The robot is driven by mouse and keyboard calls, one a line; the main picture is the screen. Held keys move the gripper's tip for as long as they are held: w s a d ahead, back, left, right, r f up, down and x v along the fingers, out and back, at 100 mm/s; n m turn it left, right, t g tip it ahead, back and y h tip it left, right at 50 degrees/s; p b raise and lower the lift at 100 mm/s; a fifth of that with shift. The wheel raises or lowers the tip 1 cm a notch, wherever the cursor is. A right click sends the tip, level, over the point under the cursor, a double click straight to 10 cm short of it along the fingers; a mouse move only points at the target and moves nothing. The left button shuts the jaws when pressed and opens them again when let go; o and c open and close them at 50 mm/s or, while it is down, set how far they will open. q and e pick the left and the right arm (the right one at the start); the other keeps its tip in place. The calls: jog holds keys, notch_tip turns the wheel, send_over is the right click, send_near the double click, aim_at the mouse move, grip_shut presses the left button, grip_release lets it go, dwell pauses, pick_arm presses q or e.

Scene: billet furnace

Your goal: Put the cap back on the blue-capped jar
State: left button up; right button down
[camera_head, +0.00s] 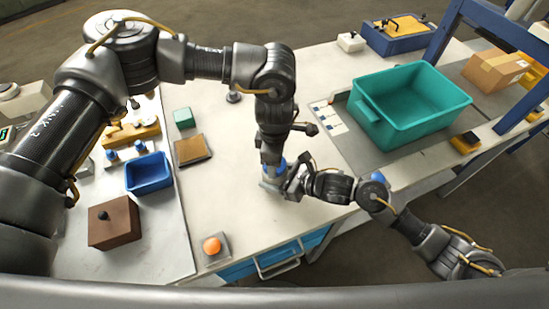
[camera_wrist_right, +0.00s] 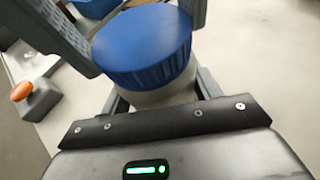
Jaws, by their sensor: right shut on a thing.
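The blue cap (camera_wrist_right: 143,45) is on top of the pale jar (camera_wrist_right: 170,94) in the right wrist view, with no clear gap between them; I cannot tell if it is screwed down. In the head view the jar (camera_head: 271,186) stands near the bench's front edge, partly hidden by my grippers. My left gripper (camera_head: 272,164) points down from above, its grey fingers against opposite sides of the cap. My right gripper (camera_head: 293,184) comes in from the right, low, and is shut on the jar body below the cap.
A teal crate (camera_head: 409,104) stands at the right of the bench. An orange button (camera_head: 212,246) is at the front. The white bench top is clear around the jar.

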pick_arm(q)
jog(key=o, duration=1.1)
jog(key=shift+r, duration=0.15)
jog(key=shift+r, duration=2.15)
jog(key=shift+c, duration=0.3)
